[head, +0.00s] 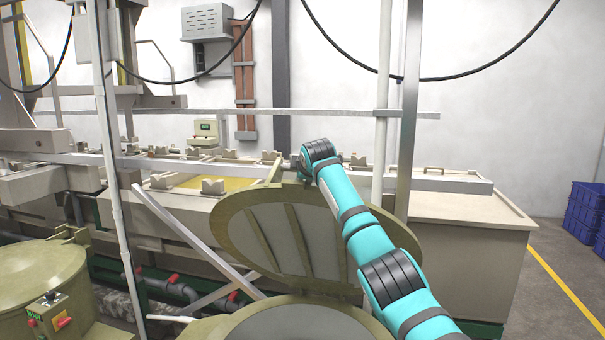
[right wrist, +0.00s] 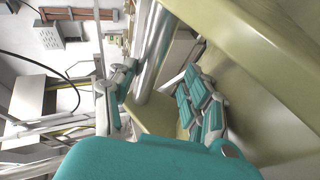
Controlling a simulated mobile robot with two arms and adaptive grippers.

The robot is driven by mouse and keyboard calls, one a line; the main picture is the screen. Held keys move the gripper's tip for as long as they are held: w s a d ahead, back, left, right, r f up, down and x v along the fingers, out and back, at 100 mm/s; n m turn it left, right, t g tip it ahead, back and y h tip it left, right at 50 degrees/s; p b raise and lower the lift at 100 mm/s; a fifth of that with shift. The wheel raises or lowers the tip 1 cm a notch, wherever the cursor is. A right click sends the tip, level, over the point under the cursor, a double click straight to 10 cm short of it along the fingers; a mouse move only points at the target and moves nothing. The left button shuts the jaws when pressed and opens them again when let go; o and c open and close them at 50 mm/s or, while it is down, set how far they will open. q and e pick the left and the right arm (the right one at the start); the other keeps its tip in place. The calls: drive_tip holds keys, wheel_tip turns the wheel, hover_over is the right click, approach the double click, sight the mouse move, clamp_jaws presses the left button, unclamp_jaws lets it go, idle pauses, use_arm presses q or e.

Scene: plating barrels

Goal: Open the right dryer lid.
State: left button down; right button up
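The right dryer's round olive-rimmed lid (head: 285,235) stands tilted up in the head view, its ribbed pale underside towards me. Below it is the dryer's round top (head: 290,325), partly cut off by the frame. My right arm reaches across the lid to its upper edge. My right gripper (right wrist: 160,95) has its teal fingers spread apart in the right wrist view. An olive part and a silver bar show between or behind them; I cannot tell whether they touch. A large olive surface lies close on the right there. My left gripper is out of view.
A second dryer (head: 40,275) with its lid down stands at left, with a control box (head: 52,318) in front. A white post (head: 120,200) rises between. The plating line (head: 190,200) runs behind. Blue crates (head: 585,212) stand far right beside clear floor.

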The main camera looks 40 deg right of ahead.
drive_tip(key=shift+d+f, duration=0.1)
drive_tip(key=shift+f, duration=0.25)
drive_tip(key=v, duration=1.2)
drive_tip(key=shift+r, duration=0.15)
